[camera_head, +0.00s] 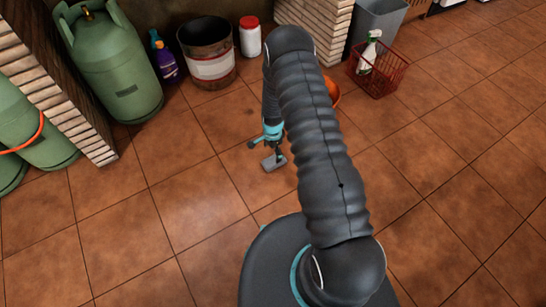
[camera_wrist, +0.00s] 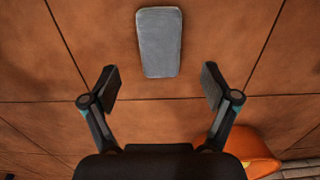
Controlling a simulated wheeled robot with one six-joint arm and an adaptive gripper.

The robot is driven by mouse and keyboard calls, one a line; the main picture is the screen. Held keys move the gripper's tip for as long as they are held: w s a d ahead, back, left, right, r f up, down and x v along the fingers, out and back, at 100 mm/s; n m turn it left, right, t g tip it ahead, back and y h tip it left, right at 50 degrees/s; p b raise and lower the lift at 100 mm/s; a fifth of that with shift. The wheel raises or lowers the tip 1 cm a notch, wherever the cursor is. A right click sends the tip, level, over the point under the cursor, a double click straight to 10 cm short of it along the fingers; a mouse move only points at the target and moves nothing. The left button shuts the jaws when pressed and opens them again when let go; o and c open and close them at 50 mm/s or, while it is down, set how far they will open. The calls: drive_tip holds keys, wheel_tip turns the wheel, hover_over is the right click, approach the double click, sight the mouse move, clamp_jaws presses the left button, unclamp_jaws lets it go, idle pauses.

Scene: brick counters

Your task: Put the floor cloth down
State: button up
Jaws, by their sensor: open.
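The floor cloth, a grey folded rectangle with rounded corners, lies flat on the tiled floor at the top middle of the wrist view (camera_wrist: 160,42). In the head view it is the small grey patch (camera_head: 274,163) just below my gripper. My gripper (camera_wrist: 160,84) is open, its two fingers wide apart with nothing between them. The cloth is ahead of the fingertips and apart from them in the wrist view. In the head view my arm hides part of the floor around the gripper.
An orange object (camera_wrist: 248,148) is at the lower right of the wrist view, partly hidden by my arm in the head view. A red basket (camera_head: 377,72) holds a spray bottle (camera_head: 369,52). Green gas cylinders (camera_head: 112,62), a metal bucket (camera_head: 207,50) and a white tub (camera_head: 250,38) stand behind. Much floor is clear.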

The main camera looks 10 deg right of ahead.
wheel_tip(320, 180, up, 5)
wheel_tip(320, 180, up, 16)
drive_tip(key=n+t, duration=0.1)
drive_tip(key=n, duration=0.2)
hover_over(273, 161)
drive_tip(key=w, duration=0.1)
drive_tip(key=s+r+n+t, duration=0.1)
drive_tip(key=s+r+n, duration=0.3)
drive_tip(key=r, duration=1.3)
drive_tip(key=s+r+n+t, duration=0.2)
drive_tip(key=s+r+n, duration=0.1)
drive_tip(key=s+r, duration=1.05)
drive_tip(key=s+r+n+t, duration=0.1)
drive_tip(key=s+r+n, duration=0.3)
drive_tip(key=s, duration=0.9)
drive_tip(key=shift+s+d+r+t, duration=0.25)
drive_tip(key=shift+s+d+t, duration=0.05)
drive_tip(key=shift+s, duration=0.05)
drive_tip(key=shift+r+p, duration=0.55)
drive_tip(key=shift+p, duration=0.05)
